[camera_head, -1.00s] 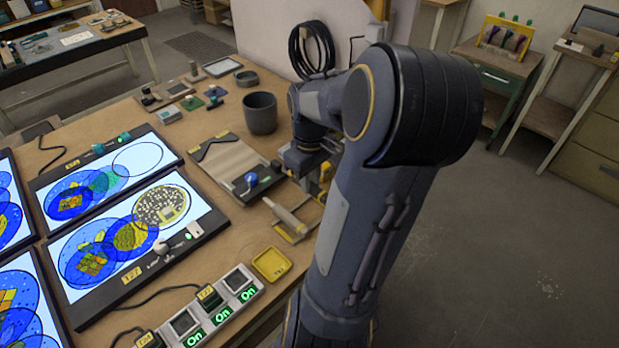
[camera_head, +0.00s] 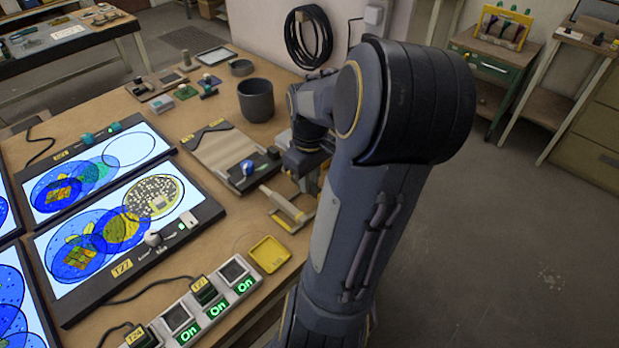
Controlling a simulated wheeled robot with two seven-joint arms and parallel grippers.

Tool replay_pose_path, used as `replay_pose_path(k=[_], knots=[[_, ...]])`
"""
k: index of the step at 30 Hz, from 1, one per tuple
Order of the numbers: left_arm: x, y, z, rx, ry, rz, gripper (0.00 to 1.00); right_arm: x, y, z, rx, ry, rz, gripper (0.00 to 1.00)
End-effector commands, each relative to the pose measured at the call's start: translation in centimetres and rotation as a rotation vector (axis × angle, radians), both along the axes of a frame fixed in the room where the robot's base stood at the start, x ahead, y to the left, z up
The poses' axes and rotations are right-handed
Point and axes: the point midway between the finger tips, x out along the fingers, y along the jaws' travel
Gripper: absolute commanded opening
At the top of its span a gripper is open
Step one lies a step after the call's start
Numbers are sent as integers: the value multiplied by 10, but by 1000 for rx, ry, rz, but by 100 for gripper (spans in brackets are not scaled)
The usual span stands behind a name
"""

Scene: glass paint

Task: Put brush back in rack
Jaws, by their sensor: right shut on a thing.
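My right arm reaches over the bench, and its gripper (camera_head: 262,166) is low beside a beige board (camera_head: 222,150) with dark end bars. The gripper is shut on what I take to be the brush. Only a small blue and white end (camera_head: 248,167) shows at the dark fingers; the rest is hidden, and contact with the board cannot be told. A pale cylindrical piece (camera_head: 280,203) lies by a yellow-edged holder (camera_head: 297,222) just in front of the gripper. I cannot tell whether this is the rack. My left gripper is not in view.
Lit panels with blue and yellow glass discs (camera_head: 120,229) fill the left. A dark grey cup (camera_head: 256,100) stands behind the board. A yellow tray (camera_head: 269,254) and a row of switch boxes (camera_head: 208,299) lie in front. Small blocks (camera_head: 185,92) sit at the back.

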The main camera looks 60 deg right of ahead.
Motion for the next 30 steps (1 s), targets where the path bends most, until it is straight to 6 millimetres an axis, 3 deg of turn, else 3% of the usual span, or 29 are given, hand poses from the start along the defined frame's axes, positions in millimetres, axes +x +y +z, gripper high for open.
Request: replay_pose_path(k=[30], knots=[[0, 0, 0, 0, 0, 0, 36, 0, 0, -5, 0, 0, 0, 0]])
